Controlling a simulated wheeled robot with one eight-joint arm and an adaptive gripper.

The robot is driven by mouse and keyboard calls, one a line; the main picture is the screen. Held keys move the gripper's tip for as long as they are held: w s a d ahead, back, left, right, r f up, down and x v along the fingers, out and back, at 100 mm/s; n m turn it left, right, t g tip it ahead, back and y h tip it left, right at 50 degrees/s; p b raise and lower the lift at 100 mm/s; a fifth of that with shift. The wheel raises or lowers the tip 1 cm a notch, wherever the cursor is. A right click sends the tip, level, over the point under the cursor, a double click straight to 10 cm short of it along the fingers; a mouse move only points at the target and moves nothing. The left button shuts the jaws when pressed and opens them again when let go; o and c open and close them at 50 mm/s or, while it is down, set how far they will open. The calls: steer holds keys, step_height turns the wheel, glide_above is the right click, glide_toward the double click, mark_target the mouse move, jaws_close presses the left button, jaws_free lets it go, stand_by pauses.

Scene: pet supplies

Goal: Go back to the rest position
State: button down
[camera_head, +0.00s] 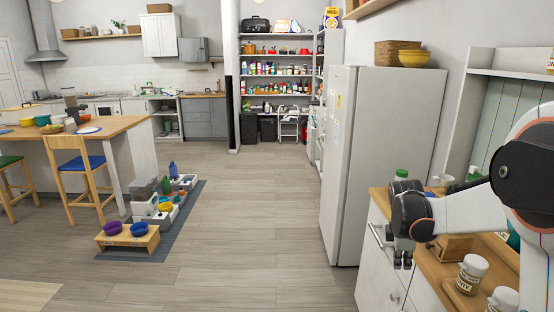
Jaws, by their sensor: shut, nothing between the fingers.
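My gripper (403,260) hangs from my arm at the right of the head view, in front of the white cabinet's drawer fronts. Its dark fingers point down and are together, with nothing between them. My white and black arm reaches in from the right edge over the wooden counter (428,265). The task names no object.
White jars (472,272) and a green-capped bottle (401,175) stand on the counter. A tall white fridge (380,150) is behind it. A grey mat (135,252) with a wooden bowl stand (128,239) lies at left. The middle floor is clear.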

steer(key=s+a+r+m+t+y, duration=0.1)
steer(key=s+a+r+m+t, duration=0.2)
steer(key=s+a+r+m, duration=0.65)
steer(key=s+a+m+t, duration=0.1)
steer(key=s+a+m, duration=0.1)
steer(key=s, duration=0.7)
steer(key=s+a+r+m+t+y, duration=0.1)
steer(key=s+a+m, duration=0.2)
steer(key=s, duration=0.6)
steer(key=shift+s+a+t+y, duration=0.2)
steer(key=shift+a+t+y, duration=0.1)
steer(key=shift+a, duration=0.95)
